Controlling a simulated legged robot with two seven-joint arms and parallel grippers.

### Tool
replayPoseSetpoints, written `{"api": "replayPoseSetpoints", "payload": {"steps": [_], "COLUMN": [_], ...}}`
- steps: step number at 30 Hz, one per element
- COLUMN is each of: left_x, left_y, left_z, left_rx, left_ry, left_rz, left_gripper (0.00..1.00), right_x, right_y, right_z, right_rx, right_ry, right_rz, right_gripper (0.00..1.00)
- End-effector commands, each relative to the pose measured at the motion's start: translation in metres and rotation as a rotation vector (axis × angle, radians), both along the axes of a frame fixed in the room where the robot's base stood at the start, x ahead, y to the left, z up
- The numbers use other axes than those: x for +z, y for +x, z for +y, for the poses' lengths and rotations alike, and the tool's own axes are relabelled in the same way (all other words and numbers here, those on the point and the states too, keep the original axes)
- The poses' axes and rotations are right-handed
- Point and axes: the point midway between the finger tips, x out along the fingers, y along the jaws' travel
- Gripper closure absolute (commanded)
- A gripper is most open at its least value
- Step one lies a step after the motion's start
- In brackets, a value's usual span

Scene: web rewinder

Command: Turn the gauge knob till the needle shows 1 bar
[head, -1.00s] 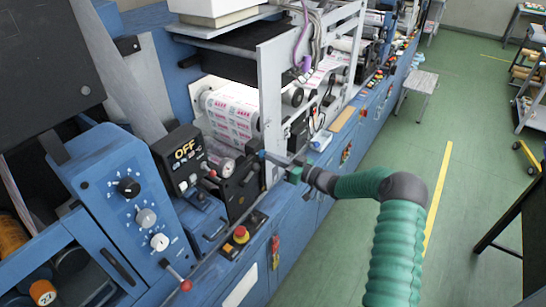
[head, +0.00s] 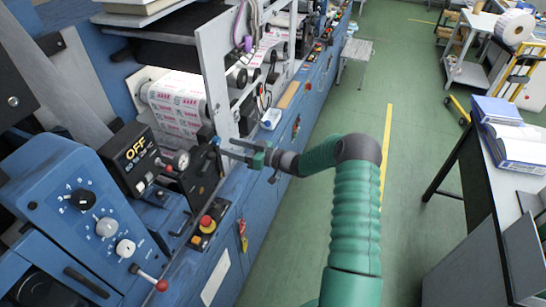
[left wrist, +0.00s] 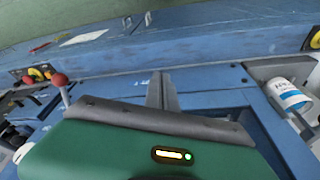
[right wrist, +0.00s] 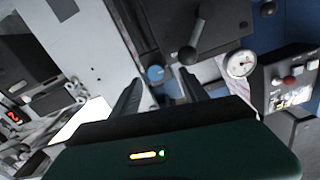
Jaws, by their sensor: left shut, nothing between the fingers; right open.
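The pressure gauge (right wrist: 240,63) is a round white dial on the machine. Its needle is too small to read. It also shows small in the head view (head: 182,160). A blue knob (right wrist: 155,73) shows ahead of my right gripper (right wrist: 160,84), between the lines of its two fingers. My right gripper is open, and in the head view (head: 228,147) its fingertips point at the blue knob (head: 216,141). I cannot tell whether they touch it. My left gripper (left wrist: 160,75) is shut and empty above a blue machine surface, and is not seen in the head view.
A black box reading OFF (head: 135,150) stands left of the gauge. A blue panel with several knobs (head: 75,195), a red-tipped lever (head: 161,284) and a red emergency button (head: 207,222) are nearby. The green aisle floor (head: 290,230) is free.

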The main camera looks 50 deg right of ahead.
Motion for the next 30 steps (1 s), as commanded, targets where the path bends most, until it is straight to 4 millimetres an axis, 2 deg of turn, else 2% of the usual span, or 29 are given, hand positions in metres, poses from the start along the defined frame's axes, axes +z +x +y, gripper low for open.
{"api": "replayPoseSetpoints", "payload": {"steps": [30], "left_x": [0.016], "left_y": [0.000], "left_z": [0.000], "left_rx": [0.000], "left_ry": [0.000], "left_rz": [0.000], "left_gripper": [1.00], "right_x": [-0.003], "right_y": [-0.080], "right_z": [-0.037], "right_rx": [-0.005], "right_ry": [0.002], "right_rz": [0.006], "right_gripper": [0.48]}}
